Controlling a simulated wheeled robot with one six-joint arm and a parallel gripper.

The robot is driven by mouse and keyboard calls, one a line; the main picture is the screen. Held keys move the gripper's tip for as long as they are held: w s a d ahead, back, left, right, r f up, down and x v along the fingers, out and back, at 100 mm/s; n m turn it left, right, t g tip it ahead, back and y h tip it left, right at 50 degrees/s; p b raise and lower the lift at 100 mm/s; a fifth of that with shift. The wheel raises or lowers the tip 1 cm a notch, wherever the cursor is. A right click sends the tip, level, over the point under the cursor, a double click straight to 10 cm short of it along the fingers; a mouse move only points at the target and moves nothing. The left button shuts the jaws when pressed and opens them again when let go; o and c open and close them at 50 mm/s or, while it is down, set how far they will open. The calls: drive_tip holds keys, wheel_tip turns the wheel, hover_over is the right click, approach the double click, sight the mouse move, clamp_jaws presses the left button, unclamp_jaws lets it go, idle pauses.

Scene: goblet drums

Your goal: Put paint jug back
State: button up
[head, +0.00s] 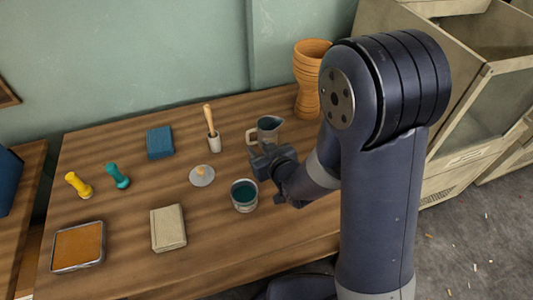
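The paint jug (270,125) is grey with a dark teal inside and a handle on its left side. It looks upright, toward the back right of the wooden table (120,215). My gripper (258,158) is right in front of the jug, at its lower front and below the handle in the picture. My gripper hides the jug's base, so I cannot tell whether the jug rests on the table. The fingers are small and dark, and I cannot tell whether they are open, shut or touching the jug.
A pot of teal paint (244,203) stands just in front of my gripper. An orange goblet drum (308,85) is behind, partly hidden by my arm.

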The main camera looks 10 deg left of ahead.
drive_tip(key=shift+v, duration=2)
